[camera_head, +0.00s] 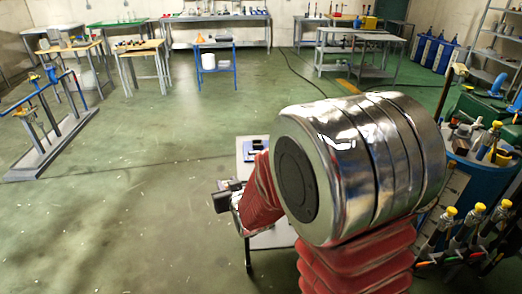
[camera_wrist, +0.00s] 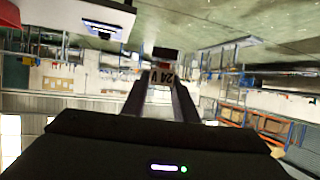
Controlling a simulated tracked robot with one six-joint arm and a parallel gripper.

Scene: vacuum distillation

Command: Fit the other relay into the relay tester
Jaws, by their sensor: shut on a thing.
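My gripper (camera_wrist: 161,86) is shut on a relay (camera_wrist: 162,75) in the wrist view. The relay has a white face marked "24 V" and a dark part at its far end. It is held in the air, clear of any surface. A white device with a dark recess and a blue edge, apparently the relay tester (camera_wrist: 104,28), is at the upper left of the wrist view. In the head view it seems to be the pale blue-edged box (camera_head: 254,148) behind my arm. My fingers and the relay cannot be made out in the head view.
A pale table (camera_head: 273,236) stands under my arm, which hides much of it. A blue drum (camera_head: 475,185) and a rack of yellow-capped tools (camera_head: 450,215) crowd the right. A pipe stand (camera_head: 55,135) is at the left. The green floor between is open.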

